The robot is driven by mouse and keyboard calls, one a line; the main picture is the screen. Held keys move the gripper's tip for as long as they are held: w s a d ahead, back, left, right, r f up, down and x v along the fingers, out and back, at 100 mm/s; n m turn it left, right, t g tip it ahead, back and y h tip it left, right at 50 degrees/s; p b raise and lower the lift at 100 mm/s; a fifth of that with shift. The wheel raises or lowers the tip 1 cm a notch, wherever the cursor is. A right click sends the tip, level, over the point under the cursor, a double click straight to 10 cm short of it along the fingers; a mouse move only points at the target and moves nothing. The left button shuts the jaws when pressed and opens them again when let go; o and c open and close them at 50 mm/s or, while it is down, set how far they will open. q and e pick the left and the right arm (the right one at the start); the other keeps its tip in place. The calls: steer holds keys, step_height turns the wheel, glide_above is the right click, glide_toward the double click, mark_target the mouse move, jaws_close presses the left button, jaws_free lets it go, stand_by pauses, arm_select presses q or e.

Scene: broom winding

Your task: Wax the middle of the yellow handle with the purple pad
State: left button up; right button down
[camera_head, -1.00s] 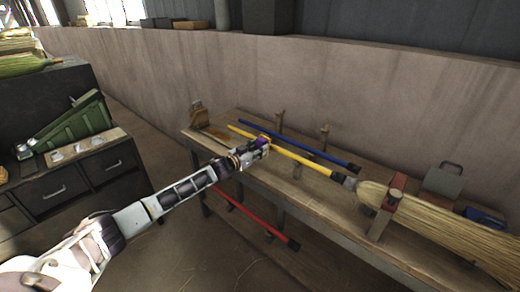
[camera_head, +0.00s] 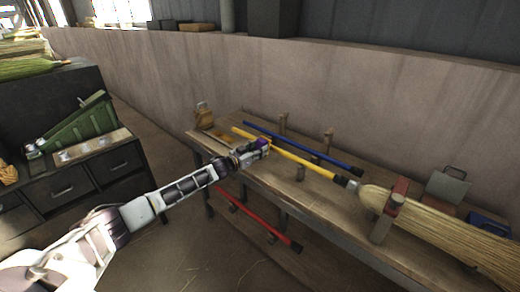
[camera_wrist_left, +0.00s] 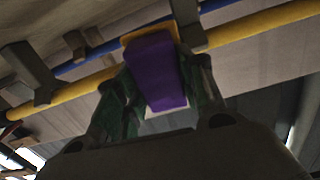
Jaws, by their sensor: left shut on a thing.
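The yellow handle (camera_head: 305,163) belongs to a straw broom (camera_head: 440,225) lying along the workbench, its bristles to the right. My left gripper (camera_head: 264,149) is shut on the purple pad (camera_head: 262,142) at the handle, nearer its free left end than the bristles. In the left wrist view the purple pad (camera_wrist_left: 155,72) sits between my fingers, with a tan edge at its far end. The yellow handle (camera_wrist_left: 255,25) runs behind the pad there. Whether the pad touches it I cannot tell. My right gripper is out of view.
Wooden posts (camera_head: 327,143) stand on the bench (camera_head: 345,225). A blue handle (camera_head: 310,150) lies behind the yellow one, and a red handle (camera_head: 255,217) is below the bench top. A clamp post (camera_head: 385,220) stands at the bristles. A dark drawer cabinet (camera_head: 85,180) is at left.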

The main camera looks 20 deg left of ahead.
arm_select(q)
steer(key=shift+w+a+r, duration=0.15)
steer(key=shift+a, duration=0.3)
steer(key=shift+w+a+r, duration=0.1)
steer(key=shift+a+r, duration=0.05)
steer(key=shift+a, duration=0.3)
steer(key=shift+c, duration=0.3)
steer(key=shift+y, duration=0.3)
steer(key=shift+p, duration=0.4)
steer(key=shift+a, duration=0.1)
steer(key=shift+s+d+f, duration=0.1)
steer(key=shift+s+d, duration=0.05)
steer(key=shift+d, duration=0.3)
steer(key=shift+s+d+p, duration=0.45)
steer(key=shift+p, duration=0.1)
steer(key=shift+c, duration=0.4)
steer(key=shift+s+d+f, duration=0.15)
steer(key=shift+d, duration=0.75)
